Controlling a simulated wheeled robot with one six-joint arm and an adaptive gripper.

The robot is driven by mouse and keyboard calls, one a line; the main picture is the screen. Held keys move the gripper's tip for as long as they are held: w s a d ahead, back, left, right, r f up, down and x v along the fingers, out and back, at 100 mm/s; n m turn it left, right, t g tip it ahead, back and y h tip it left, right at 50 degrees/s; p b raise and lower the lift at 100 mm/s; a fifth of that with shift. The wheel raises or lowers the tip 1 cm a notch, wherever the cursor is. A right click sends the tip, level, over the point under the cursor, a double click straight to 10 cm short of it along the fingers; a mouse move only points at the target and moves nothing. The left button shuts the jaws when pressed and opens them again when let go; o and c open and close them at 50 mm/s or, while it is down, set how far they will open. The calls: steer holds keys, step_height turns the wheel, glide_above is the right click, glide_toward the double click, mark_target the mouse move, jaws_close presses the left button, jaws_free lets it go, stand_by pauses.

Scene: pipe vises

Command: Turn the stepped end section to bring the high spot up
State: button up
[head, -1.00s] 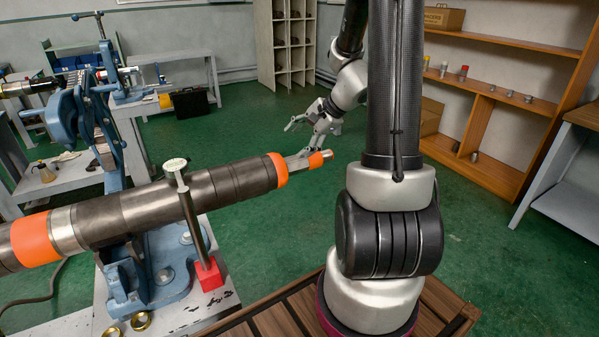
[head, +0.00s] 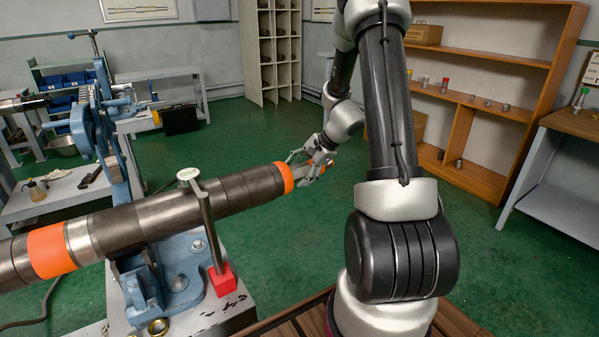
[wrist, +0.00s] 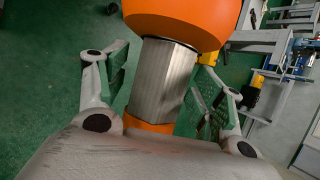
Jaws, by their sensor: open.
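The dark pipe (head: 165,214) lies across the blue vise (head: 165,285) and ends at the right in an orange band (head: 285,178). Past that band is the stepped end section (wrist: 163,82), a grey flat-sided metal piece with orange at both ends in the wrist view. My gripper (head: 306,167) is at this end section. In the wrist view my open gripper (wrist: 158,95) has one finger on each side of the grey piece, with a visible gap on both sides. The far tip of the end section is partly hidden by my gripper's body.
A post gauge (head: 205,220) on a red base (head: 222,281) stands close beside the pipe. Wooden shelves (head: 480,105) stand at the right. The green floor behind the end section is clear.

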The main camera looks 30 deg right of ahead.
steer(key=shift+w+f, duration=0.1)
steer(key=c, duration=1)
steer(key=shift+t, duration=0.3)
steer(key=shift+s+f+t, duration=0.1)
steer(key=shift+s+t, duration=0.1)
steer(key=shift+t, duration=0.7)
steer(key=n+t, duration=0.1)
steer(key=t, duration=0.2)
steer(key=shift+s+f+y, duration=0.1)
steer(key=shift+f+y, duration=0.1)
steer(key=shift+y, duration=0.2)
steer(key=t, duration=0.2)
steer(key=n+t+y, duration=0.1)
steer(key=shift+f+n+t, duration=0.15)
steer(key=shift+n+t, duration=0.15)
steer(key=shift+t, duration=0.1)
steer(key=shift+n+t+y, duration=0.4)
steer(key=shift+t+y, duration=0.1)
steer(key=shift+t, duration=0.5)
